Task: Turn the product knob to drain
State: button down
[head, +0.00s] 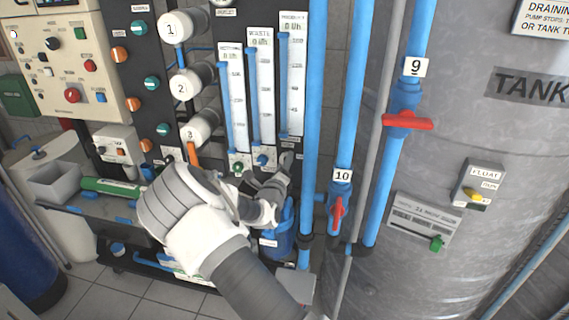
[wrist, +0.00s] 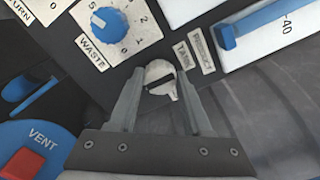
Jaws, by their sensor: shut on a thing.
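The product knob (wrist: 158,72) shows in the wrist view as a small pale round knob with a dark slot across it, on a dark panel. Small white labels sit just right of it: TANK (wrist: 182,55) and PRODUCT (wrist: 201,48). My gripper (wrist: 160,84) has its two grey fingers on either side of the knob and is shut on it. No drain label can be read; the fingers may cover it. In the head view my gripper (head: 284,165) is at the lower right of the dark panel, below the flow gauges, and the knob is hidden there.
The blue waste dial (wrist: 110,22) is up and left of the knob. A blue part marked VENT with a red square (wrist: 24,163) is at lower left. In the head view, blue pipes (head: 314,110) with red valves (head: 408,120) stand close right, before the large grey tank (head: 480,140).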

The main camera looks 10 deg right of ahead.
jog(key=m+b, duration=1.1)
jog(key=m, duration=0.6)
jog(key=shift+f+m, duration=0.1)
jog(key=shift+m, duration=0.2)
jog(key=shift+b, duration=0.3)
jog(key=shift+c, duration=1.7)
grip_release()
